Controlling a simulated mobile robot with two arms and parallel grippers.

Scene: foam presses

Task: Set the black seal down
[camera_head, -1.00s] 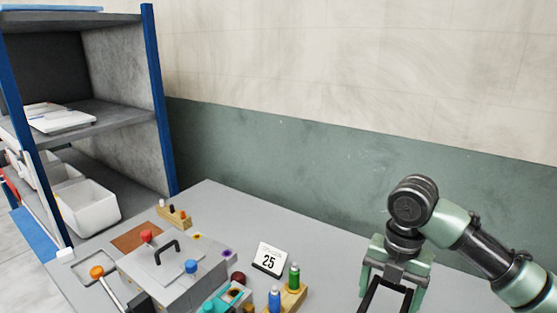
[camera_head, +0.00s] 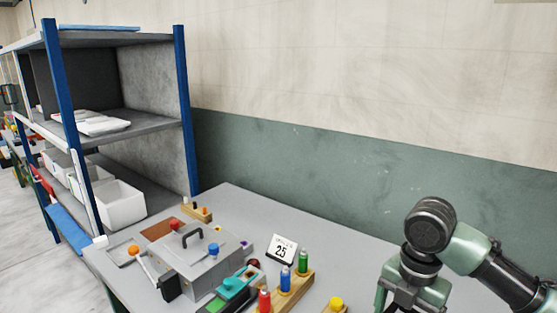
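I cannot make out the black seal for certain. A small wooden rack (camera_head: 199,213) at the back of the table holds tiny dark and light pieces, too small to identify. My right gripper (camera_head: 400,304) is at the bottom right of the head view, above the table. Its fingertips are cut off by the lower edge, so its opening and anything between the fingers are hidden. My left gripper is not in view.
A grey box (camera_head: 205,272) with a black handle stands on the grey table (camera_head: 335,246). To its right are a teal device (camera_head: 236,286), a card reading 25 (camera_head: 282,250) and a wooden stand with red, blue and green bottles (camera_head: 285,279). Shelves (camera_head: 155,121) stand at left.

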